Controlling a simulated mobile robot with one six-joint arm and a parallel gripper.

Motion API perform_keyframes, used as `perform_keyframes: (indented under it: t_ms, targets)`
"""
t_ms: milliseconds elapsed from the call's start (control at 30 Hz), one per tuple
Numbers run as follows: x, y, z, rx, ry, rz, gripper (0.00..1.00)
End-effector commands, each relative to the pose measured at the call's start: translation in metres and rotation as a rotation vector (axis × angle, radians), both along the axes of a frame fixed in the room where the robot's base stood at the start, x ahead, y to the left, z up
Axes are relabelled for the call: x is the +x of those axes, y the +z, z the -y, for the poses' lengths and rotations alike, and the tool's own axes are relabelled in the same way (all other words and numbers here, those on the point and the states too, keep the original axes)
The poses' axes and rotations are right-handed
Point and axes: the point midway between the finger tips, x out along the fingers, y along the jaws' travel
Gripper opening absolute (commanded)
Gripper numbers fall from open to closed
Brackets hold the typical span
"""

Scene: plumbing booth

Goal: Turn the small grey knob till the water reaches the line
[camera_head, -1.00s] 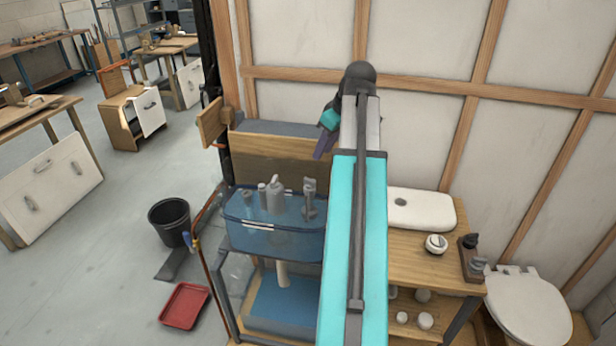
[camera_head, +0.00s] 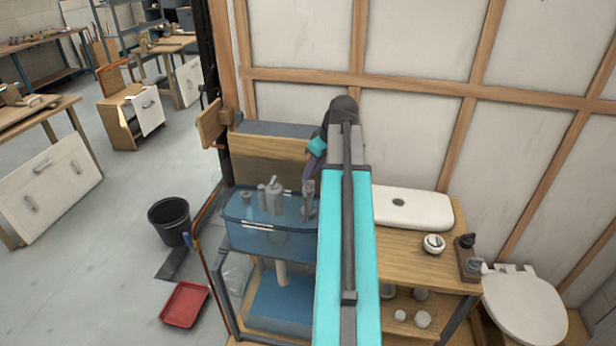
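A see-through blue cistern (camera_head: 240,238) stands on the bench and holds several grey fittings. White line marks (camera_head: 262,226) run across its front. A tall grey central fitting (camera_head: 274,196) stands in the middle, and a narrow grey fitting (camera_head: 308,200) stands upright at the right end. I cannot tell which part is the small grey knob. My gripper (camera_head: 309,182) points down over the cistern's right end, close above the narrow fitting. Its fingers are dark and small, partly hidden by my arm, and I cannot tell whether they touch the fitting or are open.
A white cistern lid (camera_head: 415,208) lies on the wooden bench (camera_head: 400,260), with a round white part (camera_head: 433,244) beside it. A black bucket (camera_head: 170,218) and red tray (camera_head: 185,304) are on the floor. A wooden stud wall stands behind.

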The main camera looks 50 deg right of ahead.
Motion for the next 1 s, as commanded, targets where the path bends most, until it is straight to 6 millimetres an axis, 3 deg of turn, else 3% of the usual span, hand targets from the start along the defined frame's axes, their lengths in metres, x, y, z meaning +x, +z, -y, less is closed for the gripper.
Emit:
perform_keyframes:
  t_ms: [400, 900, 1000]
  targets:
    - [0.015, -0.034, -0.002, 0.001, 0.001, 0.0, 0.29]
    - [0.018, -0.042, -0.003, -0.001, 0.002, 0.0, 0.29]
    - [0.019, -0.042, -0.003, -0.001, 0.002, 0.0, 0.14]
